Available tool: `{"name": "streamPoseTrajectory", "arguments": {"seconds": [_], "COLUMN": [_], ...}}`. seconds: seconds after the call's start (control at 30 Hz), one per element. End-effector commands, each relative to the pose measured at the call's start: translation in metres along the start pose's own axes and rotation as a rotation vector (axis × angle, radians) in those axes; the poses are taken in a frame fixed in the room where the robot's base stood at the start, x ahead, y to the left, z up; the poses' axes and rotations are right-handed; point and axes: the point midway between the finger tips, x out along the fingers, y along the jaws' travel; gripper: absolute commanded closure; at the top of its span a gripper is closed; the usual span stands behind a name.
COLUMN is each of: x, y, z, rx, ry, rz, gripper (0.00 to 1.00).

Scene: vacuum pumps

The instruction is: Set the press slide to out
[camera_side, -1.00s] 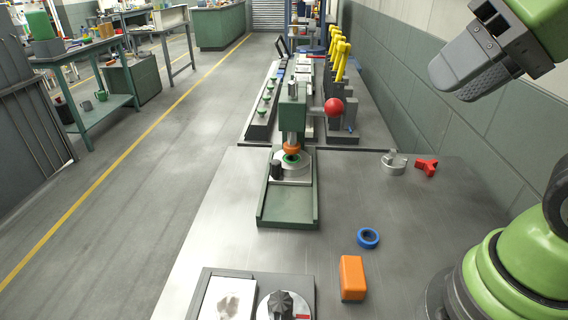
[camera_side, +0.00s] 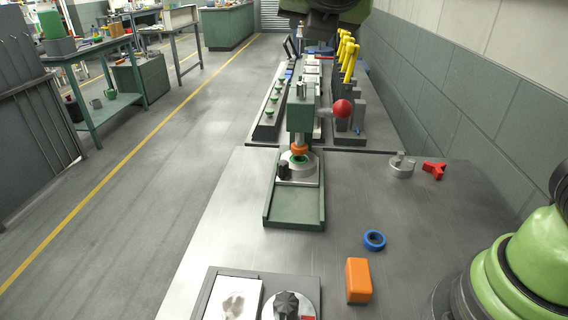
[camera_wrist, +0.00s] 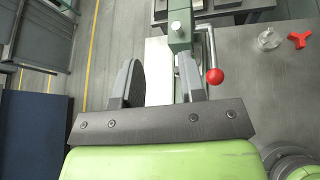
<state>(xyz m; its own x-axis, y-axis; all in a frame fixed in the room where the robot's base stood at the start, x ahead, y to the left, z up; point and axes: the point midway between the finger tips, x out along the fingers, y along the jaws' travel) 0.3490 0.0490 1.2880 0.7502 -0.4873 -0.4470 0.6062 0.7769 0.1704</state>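The green press (camera_side: 301,112) stands on the metal bench, with a red ball on its lever (camera_side: 342,108) at the right. Its slide, a silver plate with a round disc and black knob (camera_side: 284,171), sits under the orange ram tip (camera_side: 299,149), at the back of the green slide bed (camera_side: 294,207). The front of the bed is empty. My gripper (camera_wrist: 160,75) is open in the wrist view, with the press head (camera_wrist: 180,30) beyond its fingers. The fingers partly hide the press there, and I cannot make out the slide's knob.
A blue ring (camera_side: 374,240) and an orange block (camera_side: 358,280) lie on the bench in front. A silver part (camera_side: 402,166) and a red three-armed part (camera_side: 434,171) lie to the right. Yellow-handled levers (camera_side: 347,60) stand behind.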

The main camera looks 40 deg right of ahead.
Motion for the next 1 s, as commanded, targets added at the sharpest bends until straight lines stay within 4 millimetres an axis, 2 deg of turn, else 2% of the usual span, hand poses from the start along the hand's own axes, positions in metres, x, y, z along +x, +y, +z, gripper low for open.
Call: {"name": "streamPoseTrajectory", "arguments": {"seconds": [0.03, 0.1, 0.37, 0.8, 0.9, 1.0], "x": [0.002, 0.004, 0.035, 0.106, 0.116, 0.122], "y": [0.014, 0.029, 0.012, -0.017, -0.02, -0.022], "z": [-0.005, -0.011, -0.07, -0.211, -0.23, -0.239], "rx": [-0.111, -0.247, -0.231, -0.225, -0.219, -0.216], "ry": [-0.029, -0.072, -0.062, -0.062, -0.064, -0.065], "rz": [0.029, 0.062, 0.051, 0.051, 0.053, 0.054], "gripper": [0.63, 0.63, 0.63, 0.63, 0.63, 0.63]}}
